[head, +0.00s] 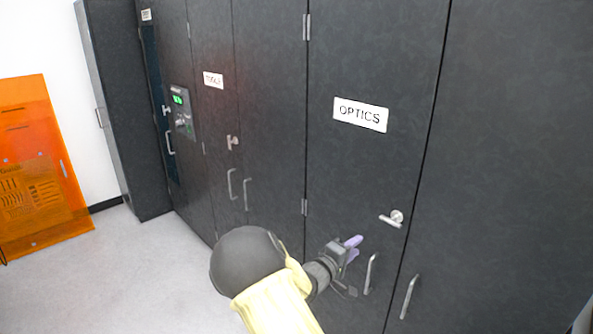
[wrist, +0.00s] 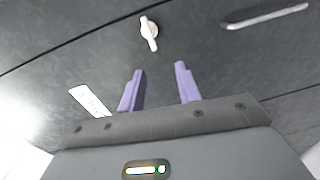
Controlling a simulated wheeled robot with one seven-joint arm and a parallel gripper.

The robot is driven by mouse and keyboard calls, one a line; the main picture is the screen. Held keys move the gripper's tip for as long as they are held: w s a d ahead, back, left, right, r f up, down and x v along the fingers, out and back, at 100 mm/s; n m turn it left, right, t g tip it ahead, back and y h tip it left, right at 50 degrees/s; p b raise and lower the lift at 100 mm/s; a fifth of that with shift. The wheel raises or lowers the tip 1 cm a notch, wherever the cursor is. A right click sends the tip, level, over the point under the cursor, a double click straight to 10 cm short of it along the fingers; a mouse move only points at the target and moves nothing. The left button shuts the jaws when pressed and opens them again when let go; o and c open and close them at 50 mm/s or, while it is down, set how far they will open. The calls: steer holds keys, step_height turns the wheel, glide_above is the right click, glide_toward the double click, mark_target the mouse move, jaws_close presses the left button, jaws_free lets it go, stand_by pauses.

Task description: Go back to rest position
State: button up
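My gripper (head: 352,248) has two purple fingers and is in front of the dark cabinet door labelled OPTICS (head: 360,114). In the wrist view my gripper (wrist: 160,88) has its fingers apart with nothing between them. The door's lever handle (head: 393,218) is to the right of and above the gripper in the head view. The lever also shows beyond the fingers in the wrist view (wrist: 149,32), apart from them. The OPTICS door looks closed.
Pull bars (head: 370,273) and (head: 409,296) are low on the doors near my gripper. A TOOLS cabinet (head: 213,80) and a panel with a green display (head: 181,110) stand further left. An orange panel (head: 40,165) leans at the far left. Grey floor (head: 130,270) is clear.

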steer(key=s+a+m+g+y, duration=0.2)
steer(key=s+y, duration=0.2)
steer(key=s, duration=0.5)
steer(key=s+a+f+m+g+y, duration=0.1)
steer(key=s+a+m+g+y, duration=0.1)
steer(key=s, duration=0.7)
steer(key=s+a+m+g+y, duration=0.2)
steer(key=s+m+g+y, duration=0.1)
steer(key=s+y, duration=0.4)
steer(key=s+g, duration=0.1)
steer(key=s, duration=0.2)
steer(key=shift+a+f, duration=0.15)
steer(key=shift+a, duration=0.1)
steer(key=shift+c, duration=0.4)
